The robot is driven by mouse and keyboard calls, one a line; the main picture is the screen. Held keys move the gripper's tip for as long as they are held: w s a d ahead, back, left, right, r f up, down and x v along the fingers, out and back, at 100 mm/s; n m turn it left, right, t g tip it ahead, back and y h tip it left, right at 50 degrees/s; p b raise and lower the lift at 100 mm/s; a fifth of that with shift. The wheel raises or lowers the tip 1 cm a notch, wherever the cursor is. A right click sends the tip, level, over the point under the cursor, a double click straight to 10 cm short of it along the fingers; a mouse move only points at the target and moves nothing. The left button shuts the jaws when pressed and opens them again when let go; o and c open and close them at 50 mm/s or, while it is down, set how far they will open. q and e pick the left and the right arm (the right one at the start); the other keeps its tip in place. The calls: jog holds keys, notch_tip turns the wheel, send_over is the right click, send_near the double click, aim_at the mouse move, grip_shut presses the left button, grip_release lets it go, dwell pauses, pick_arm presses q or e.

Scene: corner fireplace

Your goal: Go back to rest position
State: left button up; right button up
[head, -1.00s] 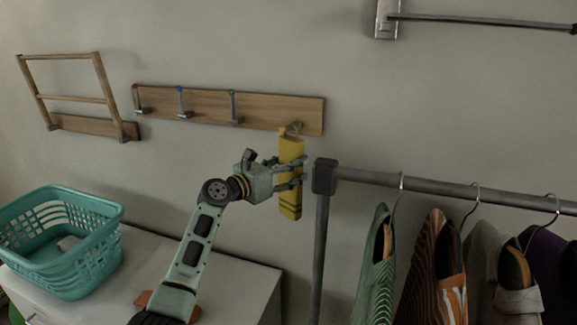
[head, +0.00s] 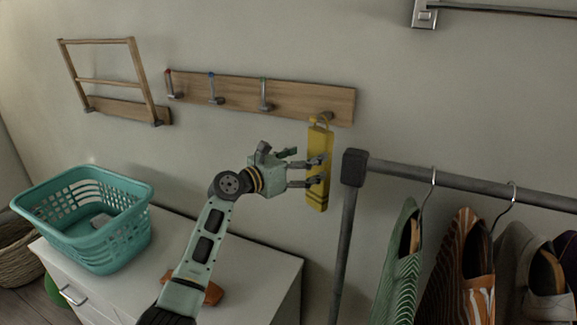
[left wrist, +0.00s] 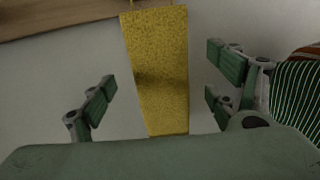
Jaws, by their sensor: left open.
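My left gripper (head: 305,168) is at the wall, just left of a yellow hanging object (head: 320,170), which hangs by a loop from the rightmost hook of a wooden hook rail (head: 235,92). In the left wrist view the yellow object (left wrist: 158,75) stands between the spread fingers (left wrist: 160,90), with gaps on both sides. The fingers are open and do not grip it. My right gripper is in neither view.
A teal laundry basket (head: 85,235) sits on a white cabinet (head: 245,262) at the left. A grey clothes rack (head: 400,172) with hanging clothes stands at the right, close to the yellow object. A folding wooden rack (head: 105,82) is on the wall.

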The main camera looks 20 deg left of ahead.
pick_arm(q)
jog(key=v, duration=0.8)
jog(key=s+d+f+m+g+y, duration=0.2)
jog(key=s+d+f+m+g, duration=0.25)
jog(key=s+f+m, duration=0.6)
jog(key=s+d+f+m+g+y, duration=0.1)
jog(key=s+d+f+m+g, duration=0.2)
jog(key=s+d+f+m, duration=0.75)
jog(key=s+a+f+m+g+y, duration=0.25)
jog(key=s+f+m, duration=0.3)
jog(key=s, duration=0.55)
jog(key=s+a+f+m+g+y, duration=0.2)
jog(key=s+a+f+m+y, duration=0.25)
jog(key=s, duration=0.65)
notch_tip(320, 180, down, 31)
jog(key=m+g+h+b, duration=0.1)
jog(key=m+h+b, duration=0.1)
jog(key=b, duration=0.4)
jog(key=s+a+f+g+b, duration=0.1)
jog(key=s+f+b, duration=0.2)
jog(key=s+f, duration=0.6)
jog(key=s+a+f+b, duration=0.1)
jog(key=s+f+b, duration=0.2)
jog(key=s+f, duration=0.6)
notch_tip(320, 180, down, 6)
jog(key=shift+s+a+f+g, duration=0.1)
jog(key=shift+s+a+g, duration=0.1)
jog(key=shift+a+g, duration=0.2)
